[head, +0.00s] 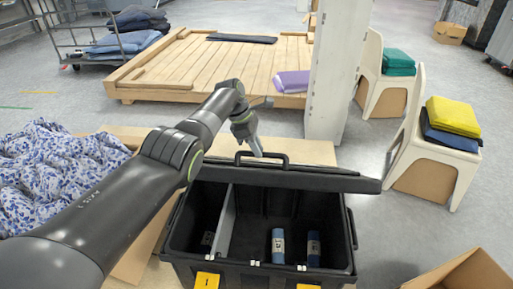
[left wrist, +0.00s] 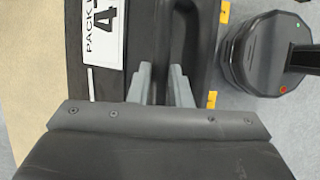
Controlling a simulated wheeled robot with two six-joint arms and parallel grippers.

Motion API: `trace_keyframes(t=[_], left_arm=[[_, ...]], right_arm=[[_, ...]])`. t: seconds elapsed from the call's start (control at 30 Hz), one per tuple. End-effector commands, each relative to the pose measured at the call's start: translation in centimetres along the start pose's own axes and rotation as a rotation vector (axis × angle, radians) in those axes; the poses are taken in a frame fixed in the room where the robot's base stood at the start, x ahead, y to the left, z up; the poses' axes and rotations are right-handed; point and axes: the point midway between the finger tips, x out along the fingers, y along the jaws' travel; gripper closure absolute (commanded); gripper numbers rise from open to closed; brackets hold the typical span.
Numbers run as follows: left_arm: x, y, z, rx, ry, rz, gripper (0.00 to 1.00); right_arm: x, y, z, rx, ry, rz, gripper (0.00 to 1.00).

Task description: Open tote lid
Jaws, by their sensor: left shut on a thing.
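The black tote (head: 345,262) stands in front of me with its inside in view. Its lid (head: 330,180) is raised at the far side and shows nearly edge-on. A black handle (head: 277,155) stands up from the lid. My left gripper (head: 257,148) is at the handle and shut on it. In the left wrist view, my left gripper's (left wrist: 163,85) grey fingers are at the dark handle, beside the lid's (left wrist: 140,75) white label (left wrist: 103,38). The exact finger contact is partly hidden. My right gripper is not in view.
The tote holds a grey divider (head: 226,222) and blue labelled items (head: 278,246). Two yellow tags mark its front. Blue-patterned cloth (head: 55,170) lies at left. A white post (head: 338,70) stands behind the lid. White chairs (head: 435,150) with folded cloths are at right.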

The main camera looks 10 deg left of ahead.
Motion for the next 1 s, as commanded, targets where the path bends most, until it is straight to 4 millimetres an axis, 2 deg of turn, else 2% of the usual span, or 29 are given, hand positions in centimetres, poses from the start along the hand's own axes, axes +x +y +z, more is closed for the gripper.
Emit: trace_keyframes(t=[0.03,0.13,0.17,0.33,0.5,0.77,0.87,1.0], left_arm=[[0.5,0.1,-0.6,-0.006,0.005,0.01,1.0],[0.5,0.1,-0.6,-0.006,0.005,0.01,1.0],[0.5,0.1,-0.6,-0.006,0.005,0.01,0.81],[0.4,0.1,-0.4,-0.004,0.003,0.01,0.6],[0.2,0.2,-0.2,-0.003,0.001,0.011,0.6],[-0.1,0.2,-0.1,-0.002,0.0,0.011,0.6],[-1.0,0.2,0.0,-0.001,-0.001,0.013,0.6],[-3.2,0.2,0.1,-0.001,0.0,0.013,0.6]], right_arm=[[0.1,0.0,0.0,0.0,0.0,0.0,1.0],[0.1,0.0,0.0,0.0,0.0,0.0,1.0],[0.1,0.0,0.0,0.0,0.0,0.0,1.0],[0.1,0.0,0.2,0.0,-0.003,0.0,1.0],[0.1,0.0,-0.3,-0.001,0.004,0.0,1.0],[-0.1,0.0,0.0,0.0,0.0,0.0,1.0],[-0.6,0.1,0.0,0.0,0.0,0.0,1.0],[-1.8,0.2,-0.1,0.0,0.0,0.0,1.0]])
